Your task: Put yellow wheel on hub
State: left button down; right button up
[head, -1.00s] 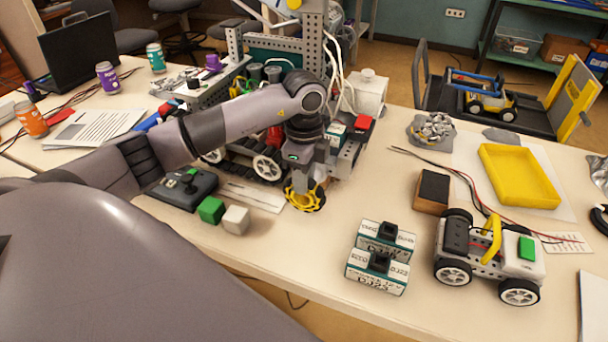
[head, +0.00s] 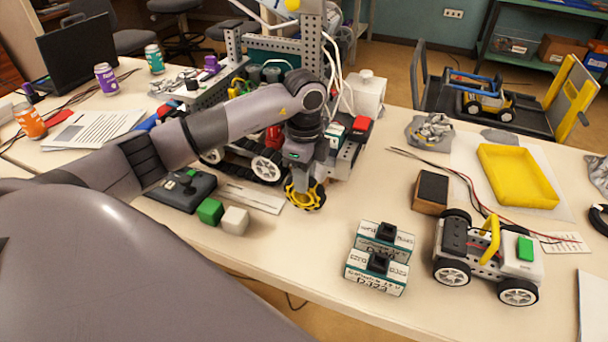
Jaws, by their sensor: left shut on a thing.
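The yellow wheel (head: 304,198) has a yellow rim and dark rollers. It stands upright at the front corner of the large grey robot chassis (head: 240,160), low over the table. My left gripper (head: 303,178) comes down from above and is shut on the wheel. The gripper and wheel cover the hub, so I cannot tell whether the wheel touches it or sits on it. My right gripper is not in view.
A green cube (head: 210,211) and a white cube (head: 235,220) lie left of the wheel. Two battery boxes (head: 376,272), a small wheeled car (head: 487,258), a black-topped block (head: 431,190) and a yellow tray (head: 517,175) stand to the right. The table between wheel and boxes is clear.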

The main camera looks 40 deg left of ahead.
pick_arm(q)
jog(key=shift+w+a+b, duration=0.2)
jog(key=shift+w, duration=0.65)
jog(key=shift+w+a+b, duration=0.2)
jog(key=shift+w, duration=0.6)
dwell(0.8)
jog(key=shift+w+a+r, duration=0.2)
jog(key=shift+w, duration=0.25)
jog(key=shift+w+a+r, duration=0.2)
jog(key=shift+w, duration=0.2)
dwell(1.1)
jog(key=c, duration=0.9)
grip_release()
jog(key=shift+o, duration=0.2)
jog(key=shift+w+r+p, duration=0.25)
jog(key=shift+r+p, duration=0.8)
jog(key=shift+p, duration=0.05)
jog(key=shift+r+p, duration=0.45)
jog(key=shift+r, duration=0.15)
jog(key=shift+o, duration=0.4)
jog(key=shift+r+p, duration=0.4)
jog(key=shift+p, duration=0.05)
jog(key=shift+s+d+r+p, duration=0.15)
jog(key=shift+r+p, duration=0.95)
